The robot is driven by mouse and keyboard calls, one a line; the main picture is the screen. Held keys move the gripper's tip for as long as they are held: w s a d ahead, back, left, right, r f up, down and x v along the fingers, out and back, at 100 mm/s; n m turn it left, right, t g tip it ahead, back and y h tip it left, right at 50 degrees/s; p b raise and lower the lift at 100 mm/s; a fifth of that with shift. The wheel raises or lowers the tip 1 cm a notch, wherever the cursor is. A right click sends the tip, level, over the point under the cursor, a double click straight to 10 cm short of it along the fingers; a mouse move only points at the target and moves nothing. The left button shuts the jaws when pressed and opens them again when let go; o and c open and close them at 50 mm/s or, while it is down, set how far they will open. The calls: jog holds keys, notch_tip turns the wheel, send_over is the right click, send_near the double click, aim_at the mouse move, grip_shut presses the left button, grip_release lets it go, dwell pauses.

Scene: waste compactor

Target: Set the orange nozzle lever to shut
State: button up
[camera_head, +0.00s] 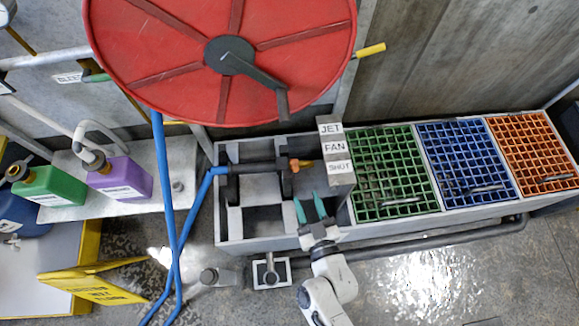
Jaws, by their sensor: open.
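The orange nozzle lever (303,164) sits at the right end of a dark nozzle lying across the left bay of the long grey trough (228,225). The lever points right, towards a grey post (342,178) with stacked labels JET, FAN and SHUT. Its tip lies near the height of the SHUT label (339,167) in the picture, but I cannot tell its exact setting. My gripper (310,203) has two teal fingers, spread apart and empty. It is just below the lever in the picture, apart from it, with the fingers pointing up towards it.
A blue hose (203,190) runs to the nozzle's left end. A large red reel (165,50) with a crank overhangs the back. Green (384,215), blue and orange grates fill the trough's right side. A yellow sign (95,285) and bottles (120,178) stand left. Wet floor is free at lower right.

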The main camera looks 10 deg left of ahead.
aim_at(296, 168)
jog(key=shift+t+h, duration=0.3)
jog(key=shift+t, duration=0.3)
jog(key=x, duration=1)
jog(key=shift+w+a+f+b, duration=0.25)
jog(key=shift+a+b, duration=0.15)
grip_shut()
